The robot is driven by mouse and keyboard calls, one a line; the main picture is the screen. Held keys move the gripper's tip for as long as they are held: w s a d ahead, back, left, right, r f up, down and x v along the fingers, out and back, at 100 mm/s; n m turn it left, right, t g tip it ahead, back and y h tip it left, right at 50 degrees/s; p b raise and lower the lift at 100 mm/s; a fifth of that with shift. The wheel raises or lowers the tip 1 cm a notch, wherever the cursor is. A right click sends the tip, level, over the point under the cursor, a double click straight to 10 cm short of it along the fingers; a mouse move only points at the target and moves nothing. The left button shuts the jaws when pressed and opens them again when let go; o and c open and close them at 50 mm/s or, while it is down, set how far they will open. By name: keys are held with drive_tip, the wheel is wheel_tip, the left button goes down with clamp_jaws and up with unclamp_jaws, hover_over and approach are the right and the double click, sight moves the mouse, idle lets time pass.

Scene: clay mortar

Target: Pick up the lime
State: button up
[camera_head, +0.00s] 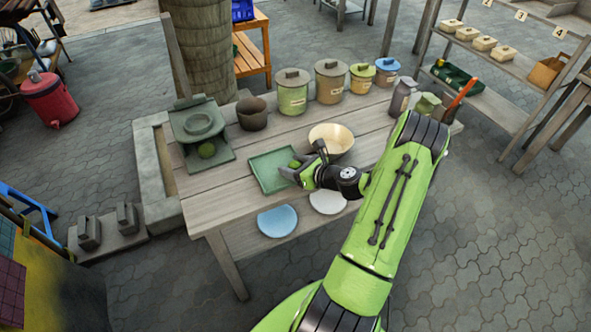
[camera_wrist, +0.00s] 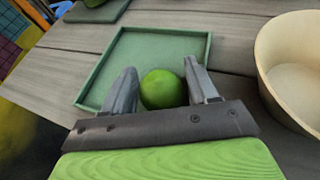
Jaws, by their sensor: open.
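A round green lime (camera_wrist: 162,90) shows between my gripper's two fingers in the wrist view, at the near part of a shallow green square tray (camera_wrist: 165,42). In the head view the lime (camera_head: 295,164) is partly hidden by my gripper (camera_head: 301,161), at the right side of the tray (camera_head: 262,168). My gripper is open, one finger on each side of the lime. I cannot tell whether a finger touches it. A second round green thing (camera_head: 207,150) sits on a dark green stand (camera_head: 190,167) at the table's left end.
A cream bowl (camera_head: 337,134) stands close to the right of my gripper. A brown pot (camera_head: 252,113) and several lidded jars (camera_head: 292,98) line the table's back. Bare wood (camera_head: 222,196) lies left of the tray.

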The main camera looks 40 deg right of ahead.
sight(294, 162)
drive_tip(key=c, duration=0.7)
wheel_tip(294, 162, up, 10)
drive_tip(key=p, duration=0.4)
drive_tip(key=shift+s+r, duration=0.1)
drive_tip(key=shift+r, duration=0.05)
drive_tip(key=shift+c, duration=0.2)
drive_tip(key=shift+a, duration=0.1)
drive_tip(key=a+r+n+g+y+p, duration=0.1)
drive_tip(key=a+n+y, duration=0.4)
drive_tip(key=a, duration=0.8)
drive_tip(key=a+r+n+g+y+p, duration=0.2)
drive_tip(key=a+n+g+y+p, duration=0.2)
drive_tip(key=a, duration=0.9)
drive_tip(key=shift+r+n+g+y+p, duration=0.2)
drive_tip(key=shift+n+g+y+p, duration=0.1)
drive_tip(key=shift+n+y+p, duration=0.1)
